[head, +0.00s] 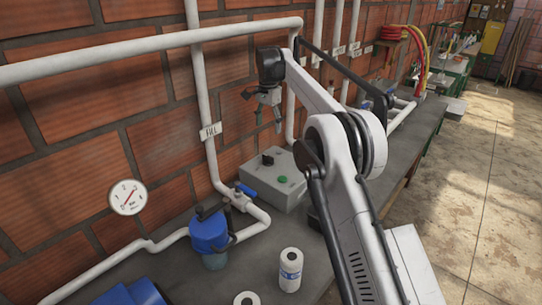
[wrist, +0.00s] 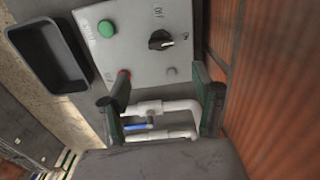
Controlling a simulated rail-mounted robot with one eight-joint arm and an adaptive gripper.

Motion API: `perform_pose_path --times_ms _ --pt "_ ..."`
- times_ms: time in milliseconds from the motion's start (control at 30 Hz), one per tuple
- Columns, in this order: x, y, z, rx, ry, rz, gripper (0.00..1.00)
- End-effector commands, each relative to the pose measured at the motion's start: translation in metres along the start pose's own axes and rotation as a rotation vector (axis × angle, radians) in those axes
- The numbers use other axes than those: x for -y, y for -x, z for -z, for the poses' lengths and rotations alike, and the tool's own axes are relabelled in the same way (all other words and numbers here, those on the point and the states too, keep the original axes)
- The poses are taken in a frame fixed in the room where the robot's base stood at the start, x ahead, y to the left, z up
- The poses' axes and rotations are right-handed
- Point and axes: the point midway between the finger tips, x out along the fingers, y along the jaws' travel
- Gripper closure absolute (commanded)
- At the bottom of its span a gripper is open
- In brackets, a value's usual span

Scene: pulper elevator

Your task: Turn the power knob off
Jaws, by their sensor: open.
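The power knob (head: 267,159) is a black rotary knob on a light grey control box (head: 290,200) on the bench. In the wrist view the knob (wrist: 160,40) sits on the box's face (wrist: 135,58), with a pale pointer mark and small lettering around it. I cannot read its setting surely. My gripper (head: 270,122) hangs above the box, apart from the knob. In the wrist view my gripper (wrist: 160,73) has its two dark fingers spread, with nothing between them. The knob lies beyond the fingertips.
A black tray (wrist: 47,56) lies beside the box. White pipes with a blue-handled valve (head: 245,190) and a blue filter (head: 210,232) stand nearby. The brick wall (head: 80,100) is close behind.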

Motion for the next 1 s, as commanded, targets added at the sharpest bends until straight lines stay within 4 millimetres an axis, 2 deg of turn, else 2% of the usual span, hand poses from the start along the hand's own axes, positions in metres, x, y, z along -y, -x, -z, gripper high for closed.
perform_pose_path --times_ms 267,700,1000 --pt "0.003 -0.020 -0.001 0.004 -0.006 -0.005 0.38" --pt "0.003 -0.099 -0.001 0.003 -0.005 -0.005 0.38" --pt "0.002 -0.136 -0.001 0.004 -0.005 -0.005 0.38"
